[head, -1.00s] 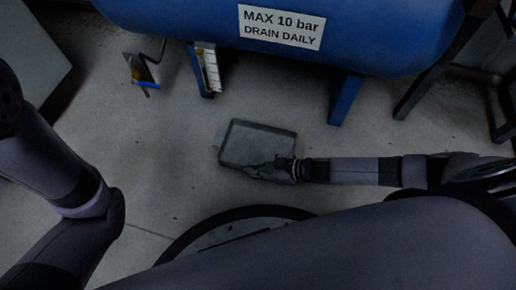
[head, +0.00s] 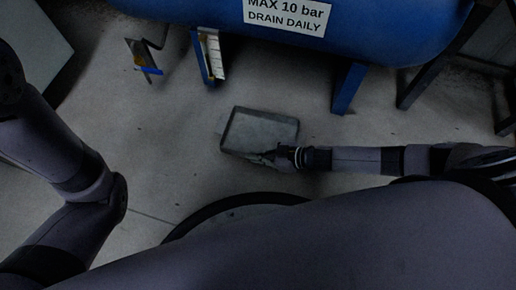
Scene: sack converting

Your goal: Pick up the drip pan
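The drip pan (head: 258,130) is a shallow grey rectangular tray in the middle of the head view, slightly tilted in the picture. My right gripper (head: 270,156) is at its lower right edge, with the fingers at or over the near rim. The fingers are small and dark against the pan, so I cannot tell whether they are closed on the rim. My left arm comes in at the left, but its gripper is out of the picture.
A blue tank (head: 400,30) with a white label (head: 287,14) stands on blue legs (head: 347,88) beyond the pan. Concrete floor (head: 170,130) is clear left of the pan.

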